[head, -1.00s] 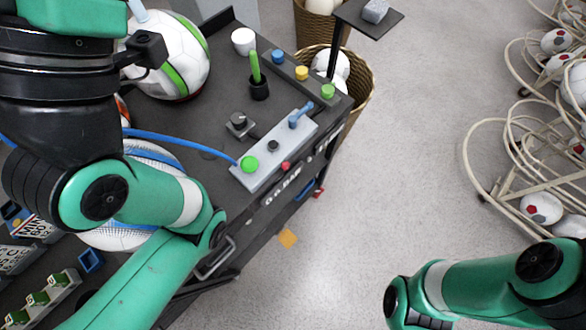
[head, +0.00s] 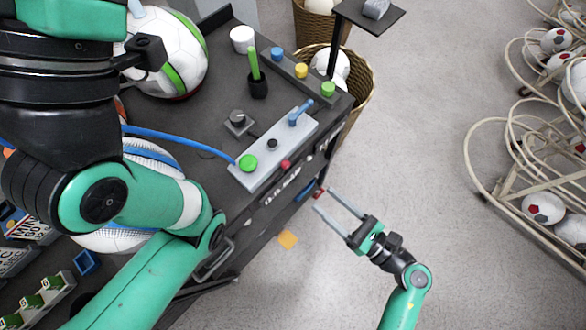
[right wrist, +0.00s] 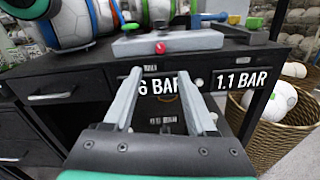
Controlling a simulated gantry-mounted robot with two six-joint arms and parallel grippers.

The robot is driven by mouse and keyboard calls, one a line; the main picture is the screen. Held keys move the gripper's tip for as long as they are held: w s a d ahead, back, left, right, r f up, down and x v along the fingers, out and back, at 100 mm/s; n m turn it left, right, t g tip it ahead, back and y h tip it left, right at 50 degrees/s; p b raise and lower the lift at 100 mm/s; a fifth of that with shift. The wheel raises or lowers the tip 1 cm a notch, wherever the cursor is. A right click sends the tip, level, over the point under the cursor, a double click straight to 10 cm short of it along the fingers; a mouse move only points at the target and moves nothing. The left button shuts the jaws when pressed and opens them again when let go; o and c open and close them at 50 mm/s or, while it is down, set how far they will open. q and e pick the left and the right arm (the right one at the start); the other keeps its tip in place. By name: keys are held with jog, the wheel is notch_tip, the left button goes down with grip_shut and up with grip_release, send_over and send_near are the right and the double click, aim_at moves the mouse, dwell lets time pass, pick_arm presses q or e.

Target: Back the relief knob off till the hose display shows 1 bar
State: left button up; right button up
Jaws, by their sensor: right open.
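The grey valve panel (head: 275,149) lies along the cart's front edge. It carries a green knob (head: 248,163), a small black knob (head: 272,144), a red knob (head: 286,165) on its front side and a blue lever (head: 300,114). I cannot tell which is the relief knob. In the right wrist view the cart front has two displays: one (right wrist: 164,85), partly hidden by my left finger, ends in "6 BAR"; the other (right wrist: 241,79) reads "1.1 BAR". My right gripper (head: 325,201) is open and empty, apart from the cart front. My left gripper is out of view.
A blue hose (head: 180,142) runs left from the panel. A black-knobbed block (head: 238,123), a white cup (head: 242,39) and a green stick in a black holder (head: 258,86) stand on the cart top. A ball basket (head: 358,100) stands behind.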

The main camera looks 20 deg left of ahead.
aim_at(288, 167)
jog(key=b+x, duration=0.1)
jog(key=x, duration=1)
jog(key=shift+w+a, duration=0.25)
jog(key=shift+a, duration=0.05)
grip_shut()
